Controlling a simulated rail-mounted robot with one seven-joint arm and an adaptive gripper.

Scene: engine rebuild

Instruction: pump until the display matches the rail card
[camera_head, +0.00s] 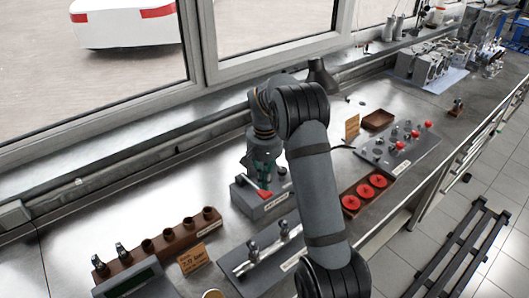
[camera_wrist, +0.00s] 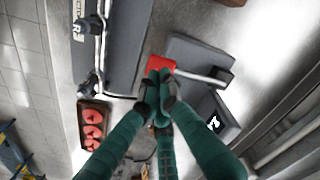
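The pump is a grey box (camera_head: 243,203) with a labelled front and a lever with a red grip (camera_head: 264,194), on the steel bench. In the wrist view the red grip (camera_wrist: 161,64) ends a silver rod (camera_wrist: 200,77) pivoted on the box (camera_wrist: 195,53). My gripper (camera_head: 262,182) has green fingers and is right at the red grip. Its fingertips (camera_wrist: 158,88) are together; whether the grip is between them is hidden. An orange rail card (camera_head: 193,259) reading about "2.0 bar" stands by a brown socket rail. A display box (camera_head: 128,282) is at lower left; its reading is illegible.
A grey fixture (camera_head: 245,256) with metal fittings lies in front of the pump. Right of my arm are a tray of red discs (camera_head: 351,203), a panel with red knobs (camera_head: 388,160) and a brown tray (camera_head: 378,120). The window wall runs behind the bench.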

